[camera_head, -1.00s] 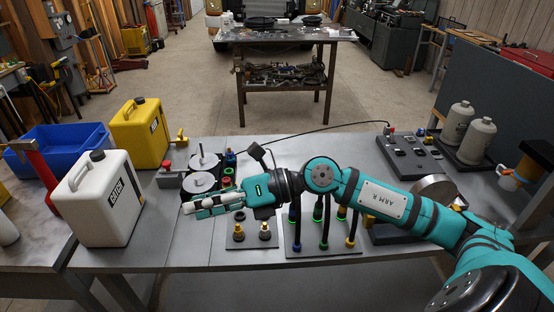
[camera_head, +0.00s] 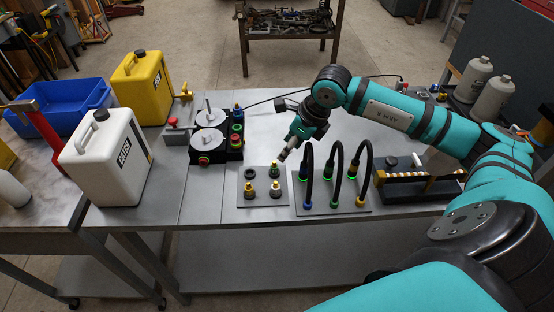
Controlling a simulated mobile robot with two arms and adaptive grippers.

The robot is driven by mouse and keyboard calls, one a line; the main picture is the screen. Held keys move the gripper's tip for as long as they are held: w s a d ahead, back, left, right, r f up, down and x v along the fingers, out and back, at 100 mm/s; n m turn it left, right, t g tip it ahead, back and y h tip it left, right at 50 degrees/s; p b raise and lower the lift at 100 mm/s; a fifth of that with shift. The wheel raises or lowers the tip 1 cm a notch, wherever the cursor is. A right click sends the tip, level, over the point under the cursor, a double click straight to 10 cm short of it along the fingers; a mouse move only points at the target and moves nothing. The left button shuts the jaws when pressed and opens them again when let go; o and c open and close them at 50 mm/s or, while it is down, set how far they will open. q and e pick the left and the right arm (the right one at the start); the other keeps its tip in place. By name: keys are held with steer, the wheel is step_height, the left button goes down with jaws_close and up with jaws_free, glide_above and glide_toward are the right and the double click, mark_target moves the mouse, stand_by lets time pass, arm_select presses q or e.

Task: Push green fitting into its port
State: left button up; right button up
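A small fitting with a green top and brass body (camera_head: 274,167) stands upright on a grey plate (camera_head: 243,200) at the middle front of the bench. My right gripper (camera_head: 283,156) points down and left, with its fingertips just above and right of this fitting. I cannot tell whether they touch it or how far apart the fingers are. A black unit (camera_head: 222,153) behind the plate has a column of coloured ports, including a green-ringed one (camera_head: 237,140). My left gripper is not in view.
Several brass fittings share the plate. A neighbouring plate (camera_head: 365,208) carries upright black hoses (camera_head: 338,180) with coloured ends, close right of my gripper. A white jug (camera_head: 107,165), yellow jug (camera_head: 141,90) and blue bin (camera_head: 60,118) stand left. Bare bench lies behind the hoses.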

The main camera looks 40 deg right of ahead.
mark_target(276, 164)
steer(key=p+x, duration=0.2)
steer(key=x, duration=0.8)
steer(key=shift+a+r, duration=0.1)
jaws_close()
